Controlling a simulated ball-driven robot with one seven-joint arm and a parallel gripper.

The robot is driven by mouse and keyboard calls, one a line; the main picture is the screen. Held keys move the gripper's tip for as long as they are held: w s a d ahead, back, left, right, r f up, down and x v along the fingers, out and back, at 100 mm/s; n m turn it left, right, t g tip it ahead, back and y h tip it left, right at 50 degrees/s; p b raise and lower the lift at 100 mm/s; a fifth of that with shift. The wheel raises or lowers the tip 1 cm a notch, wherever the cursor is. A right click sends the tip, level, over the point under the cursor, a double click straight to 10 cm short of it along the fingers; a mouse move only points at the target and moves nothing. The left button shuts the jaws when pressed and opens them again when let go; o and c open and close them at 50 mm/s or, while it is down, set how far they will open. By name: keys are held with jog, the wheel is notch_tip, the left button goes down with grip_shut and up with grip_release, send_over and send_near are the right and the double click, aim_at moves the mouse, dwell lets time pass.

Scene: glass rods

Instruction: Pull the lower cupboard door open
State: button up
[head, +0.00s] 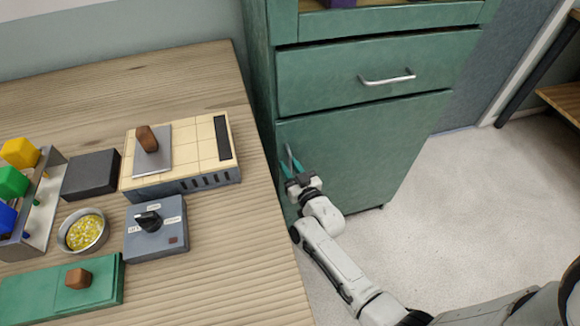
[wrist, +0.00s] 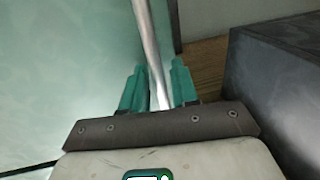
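The lower cupboard door (head: 355,150) is a plain green panel under a drawer. It looks shut, flush with the cupboard front. Its handle is an upright metal bar (wrist: 148,40) near the door's left edge; in the head view only its upper part (head: 289,152) shows. My gripper (head: 291,171) is at this handle, coming from below. In the wrist view its two green fingers (wrist: 158,88) stand on either side of the bar, close against it, and look shut on it. The lower end of the bar is hidden behind the gripper.
The drawer (head: 370,72) above has a horizontal metal handle. A wooden table (head: 225,270) with a hotplate (head: 185,185), control box (head: 157,228) and bowl (head: 84,231) stands close on the left. The pale floor (head: 440,230) right of the cupboard is free.

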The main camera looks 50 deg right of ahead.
jog(key=shift+c, duration=0.3)
grip_shut()
